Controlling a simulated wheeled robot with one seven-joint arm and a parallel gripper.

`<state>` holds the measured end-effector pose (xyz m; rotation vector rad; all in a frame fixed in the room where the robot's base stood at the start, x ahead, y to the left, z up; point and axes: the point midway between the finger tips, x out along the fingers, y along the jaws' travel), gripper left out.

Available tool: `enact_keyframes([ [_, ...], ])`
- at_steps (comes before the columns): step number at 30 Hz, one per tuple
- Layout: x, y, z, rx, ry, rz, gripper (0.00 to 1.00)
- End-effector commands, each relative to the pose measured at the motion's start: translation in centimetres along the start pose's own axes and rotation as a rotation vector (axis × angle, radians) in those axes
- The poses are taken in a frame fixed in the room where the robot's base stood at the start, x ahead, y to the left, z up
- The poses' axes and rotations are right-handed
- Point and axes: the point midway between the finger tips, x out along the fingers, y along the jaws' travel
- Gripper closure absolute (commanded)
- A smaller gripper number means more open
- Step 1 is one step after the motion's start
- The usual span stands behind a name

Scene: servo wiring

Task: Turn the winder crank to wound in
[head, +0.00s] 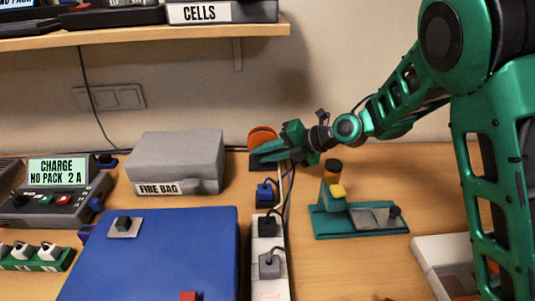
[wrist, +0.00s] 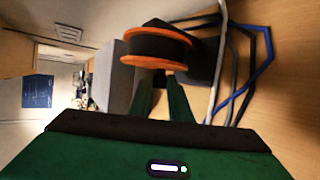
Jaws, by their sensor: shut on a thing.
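The winder is an orange spool with a dark core (head: 262,134), standing at the back of the bench by the wall. In the wrist view the spool (wrist: 158,48) fills the upper middle, with two orange flanges around a black middle. My gripper (head: 262,156) reaches in from the right, its green fingers at the front of the winder. In the wrist view my gripper (wrist: 160,85) has its fingers close together just below the spool, around a small dark piece that looks like the crank (wrist: 159,77). The fingers hide most of the crank, so its angle is unclear.
A power strip (head: 268,285) with plugs and cables (wrist: 250,80) runs just in front of the winder. A grey fire bag (head: 178,158) lies to the left, a blue box (head: 165,265) in front. A teal stand (head: 325,220) stands to the right. A shelf (head: 140,33) hangs above.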

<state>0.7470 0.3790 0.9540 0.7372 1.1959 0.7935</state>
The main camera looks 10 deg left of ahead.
Motion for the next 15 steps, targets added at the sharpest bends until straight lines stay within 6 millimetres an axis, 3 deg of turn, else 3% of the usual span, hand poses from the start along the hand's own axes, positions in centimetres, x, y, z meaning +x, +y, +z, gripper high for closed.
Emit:
enact_keyframes([
  [15, 0.20, -0.37, 0.22, 0.136, -0.008, 0.308, 1.00],
])
